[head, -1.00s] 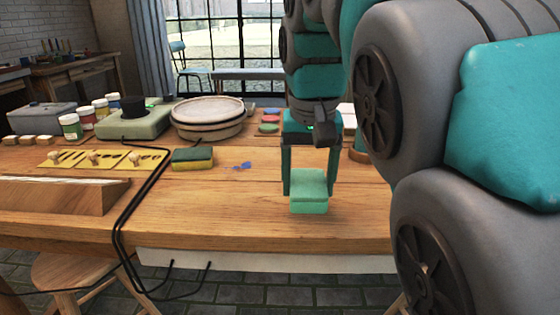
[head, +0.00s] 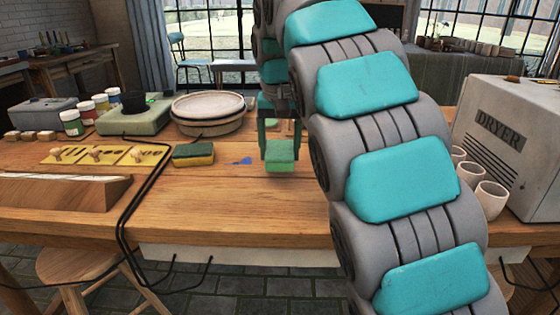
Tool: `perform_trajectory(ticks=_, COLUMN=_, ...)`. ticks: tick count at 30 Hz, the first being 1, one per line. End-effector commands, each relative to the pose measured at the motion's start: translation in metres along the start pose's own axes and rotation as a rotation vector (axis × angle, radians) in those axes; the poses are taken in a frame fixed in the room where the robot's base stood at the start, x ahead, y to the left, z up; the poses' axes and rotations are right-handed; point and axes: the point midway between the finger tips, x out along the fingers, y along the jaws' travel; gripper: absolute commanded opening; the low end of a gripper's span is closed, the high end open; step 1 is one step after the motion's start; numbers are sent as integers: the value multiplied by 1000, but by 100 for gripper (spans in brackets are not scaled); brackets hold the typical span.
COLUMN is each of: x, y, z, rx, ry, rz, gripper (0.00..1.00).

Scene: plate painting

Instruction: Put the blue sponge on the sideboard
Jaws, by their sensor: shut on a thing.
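My gripper (head: 280,150) is shut on a light green sponge (head: 280,160). A finger shows on each side of it. I cannot tell whether the sponge touches the wooden worktable (head: 230,205) or hangs just above it. No plainly blue sponge shows. A second sponge (head: 193,154), dark green over yellow, lies on the table to the left of my gripper. A long surface with many small pots (head: 465,46) stands at the back right, and another wooden table (head: 75,68) at the back left. I cannot tell which is the sideboard.
A grey box marked DRYER (head: 510,140) and several pale cups (head: 490,196) stand on the right. Behind the sponges are a round stacked basin (head: 207,125), a green device (head: 130,122) and paint jars (head: 72,123). A black cable (head: 130,205) crosses the left. The front middle is clear.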

Motion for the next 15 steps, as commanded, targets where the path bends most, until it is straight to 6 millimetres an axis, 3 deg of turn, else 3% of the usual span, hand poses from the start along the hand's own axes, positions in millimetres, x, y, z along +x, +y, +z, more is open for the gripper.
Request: perform_trajectory(ticks=15, x=36, y=1, z=5, rx=1, ry=-4, rz=1, gripper=14)
